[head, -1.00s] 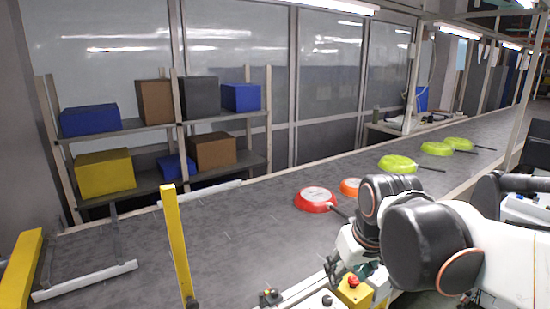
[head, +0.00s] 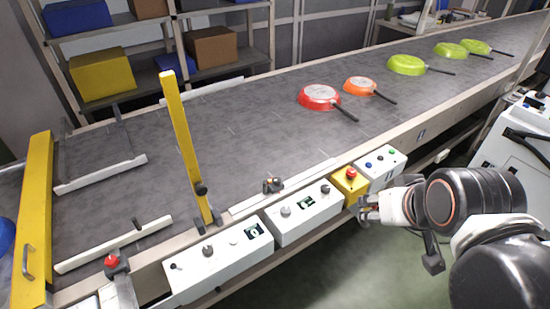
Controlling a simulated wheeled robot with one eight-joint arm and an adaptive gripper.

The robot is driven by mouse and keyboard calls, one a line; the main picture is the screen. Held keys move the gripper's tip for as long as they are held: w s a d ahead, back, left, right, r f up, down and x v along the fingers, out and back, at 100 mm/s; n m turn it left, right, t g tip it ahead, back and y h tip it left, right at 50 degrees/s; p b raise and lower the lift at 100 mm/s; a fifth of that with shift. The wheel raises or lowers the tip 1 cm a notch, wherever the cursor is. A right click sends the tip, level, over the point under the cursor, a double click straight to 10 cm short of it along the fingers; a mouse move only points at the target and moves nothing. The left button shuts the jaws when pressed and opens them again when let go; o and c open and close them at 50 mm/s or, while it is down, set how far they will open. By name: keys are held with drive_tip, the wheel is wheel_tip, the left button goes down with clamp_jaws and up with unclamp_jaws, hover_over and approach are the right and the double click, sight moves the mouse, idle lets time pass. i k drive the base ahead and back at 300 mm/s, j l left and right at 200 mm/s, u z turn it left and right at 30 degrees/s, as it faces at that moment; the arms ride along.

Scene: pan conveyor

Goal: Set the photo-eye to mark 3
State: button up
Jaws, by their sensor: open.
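The likely photo-eye, a small dark device (head: 272,185), sits on a pale rail (head: 305,177) along the conveyor's near edge. Any marks on the rail are too small to read. My gripper (head: 366,209) is open and empty at the right, beside the front of the yellow box with a red button (head: 350,183). It is well right of the photo-eye and apart from it. My arm hides part of the floor and machine side.
White control boxes (head: 306,214) with knobs and small displays line the conveyor's near side. A yellow post (head: 186,145) stands left of the photo-eye. A red pan (head: 319,97), an orange pan (head: 360,86) and several green pans lie on the conveyor (head: 235,130).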

sight(272, 188)
drive_tip(key=i+j+z, duration=0.2)
drive_tip(key=j, duration=0.25)
drive_tip(key=j+z, duration=0.2)
drive_tip(key=j, duration=0.25)
drive_tip(key=j+z, duration=0.2)
drive_tip(key=j, duration=0.25)
drive_tip(key=l+z, duration=0.2)
drive_tip(key=j+u, duration=0.2)
drive_tip(key=i, duration=0.05)
